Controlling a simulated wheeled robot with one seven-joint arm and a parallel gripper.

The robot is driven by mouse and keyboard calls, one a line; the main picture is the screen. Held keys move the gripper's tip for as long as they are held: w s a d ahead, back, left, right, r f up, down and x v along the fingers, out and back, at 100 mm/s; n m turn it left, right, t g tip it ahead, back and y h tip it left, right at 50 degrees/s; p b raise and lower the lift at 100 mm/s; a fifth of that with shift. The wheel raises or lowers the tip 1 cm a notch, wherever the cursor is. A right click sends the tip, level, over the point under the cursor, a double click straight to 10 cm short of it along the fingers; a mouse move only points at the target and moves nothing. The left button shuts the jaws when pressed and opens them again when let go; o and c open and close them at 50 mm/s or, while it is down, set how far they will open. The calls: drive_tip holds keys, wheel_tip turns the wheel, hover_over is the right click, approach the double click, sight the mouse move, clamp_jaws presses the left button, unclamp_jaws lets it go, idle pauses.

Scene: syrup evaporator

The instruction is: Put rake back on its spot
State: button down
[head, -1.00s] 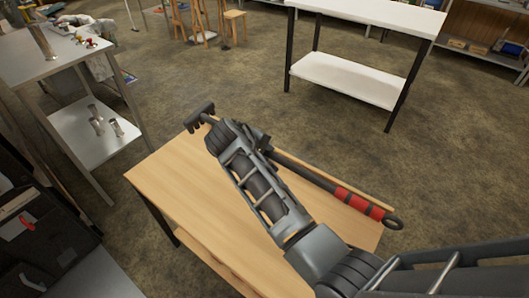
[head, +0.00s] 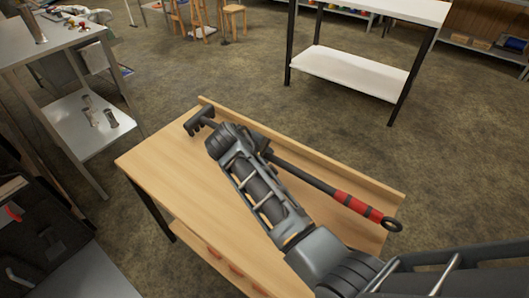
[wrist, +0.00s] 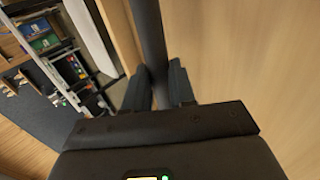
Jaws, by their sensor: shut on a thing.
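The rake is a dark tool with a toothed head (head: 199,121) at the left, a long thin shaft, and a red-banded handle (head: 352,204) ending in a ring at the right. My gripper is shut on the middle of the shaft; in the wrist view the dark shaft (wrist: 148,35) runs between the fingers (wrist: 162,85). The rake lies lengthwise along the back ledge of the wooden table (head: 165,163), over the tabletop. Whether it touches the wood I cannot tell. My wrist hides part of the shaft near the head.
The table has a raised back ledge (head: 300,143) and a lower shelf with red items (head: 232,268). A white-topped bench (head: 350,80) stands behind. A metal table (head: 75,130) with small cylinders on its lower shelf stands left. The tabletop left of my arm is clear.

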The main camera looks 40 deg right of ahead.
drive_tip(key=c, duration=0.8)
unclamp_jaws()
drive_tip(key=shift+c, duration=0.2)
drive_tip(key=shift+o, duration=0.2)
drive_tip(key=o, duration=0.8)
drive_tip(key=d+p+v, duration=0.1)
drive_tip(key=p+v, duration=1.1)
drive_tip(key=shift+a+r, duration=0.25)
drive_tip(key=shift+r, duration=0.35)
drive_tip(key=shift+w, duration=0.1)
idle(0.4)
